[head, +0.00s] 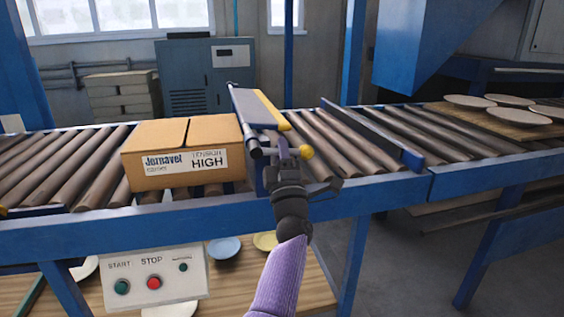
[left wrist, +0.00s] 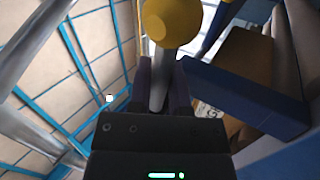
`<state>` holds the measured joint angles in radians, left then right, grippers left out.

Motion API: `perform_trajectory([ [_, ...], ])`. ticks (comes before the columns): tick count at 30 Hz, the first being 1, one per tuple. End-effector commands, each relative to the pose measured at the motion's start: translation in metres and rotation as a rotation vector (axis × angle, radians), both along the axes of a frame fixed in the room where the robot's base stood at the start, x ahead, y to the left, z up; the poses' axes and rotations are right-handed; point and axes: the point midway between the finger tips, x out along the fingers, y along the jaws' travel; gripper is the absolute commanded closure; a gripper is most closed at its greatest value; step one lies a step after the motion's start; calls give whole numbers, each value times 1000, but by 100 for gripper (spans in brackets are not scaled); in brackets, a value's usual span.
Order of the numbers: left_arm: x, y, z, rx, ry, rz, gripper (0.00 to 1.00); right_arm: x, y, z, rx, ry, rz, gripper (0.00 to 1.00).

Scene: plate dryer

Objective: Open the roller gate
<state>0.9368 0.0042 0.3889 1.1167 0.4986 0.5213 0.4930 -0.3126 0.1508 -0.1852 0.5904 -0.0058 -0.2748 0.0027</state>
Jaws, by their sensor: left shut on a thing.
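The roller gate (head: 258,107) is a grey-blue panel with a yellow top edge, standing across the conveyor at the box's right side. Its handle is a grey rod (left wrist: 158,90) with a yellow ball knob (head: 305,152); the knob also shows large in the left wrist view (left wrist: 172,22). My left gripper (head: 287,164) is at the conveyor's near edge, in front of the gate. Its two dark fingers are shut on the handle rod, just below the knob. The fingers hide part of the rod. My right gripper is not in view.
A cardboard box (head: 185,153) sits on the rollers against the gate's left side. A blue divider (head: 375,133) stands farther right. Bare rollers (head: 325,145) lie between. Plates (head: 510,100) rest on a board at far right. A START/STOP panel (head: 153,275) hangs below the conveyor.

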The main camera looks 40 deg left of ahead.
Motion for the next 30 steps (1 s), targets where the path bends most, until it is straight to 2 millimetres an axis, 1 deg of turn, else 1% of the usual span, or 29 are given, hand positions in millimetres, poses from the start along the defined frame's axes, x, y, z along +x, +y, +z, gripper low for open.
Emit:
perform_trajectory([
  [1,1,-1,-2,-16,-14,-2,100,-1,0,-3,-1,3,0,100],
  [9,0,0,4,-75,-83,-2,100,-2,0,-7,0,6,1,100],
  [19,-1,0,6,-92,-102,-1,100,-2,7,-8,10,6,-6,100],
  [26,-1,1,6,-92,-103,0,100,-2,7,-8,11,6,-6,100],
  [27,-1,1,6,-91,-103,-1,71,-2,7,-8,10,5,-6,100],
  [29,-1,1,6,-90,-103,0,58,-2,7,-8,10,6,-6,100],
  [30,-1,1,6,-90,-103,0,49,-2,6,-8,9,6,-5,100],
])
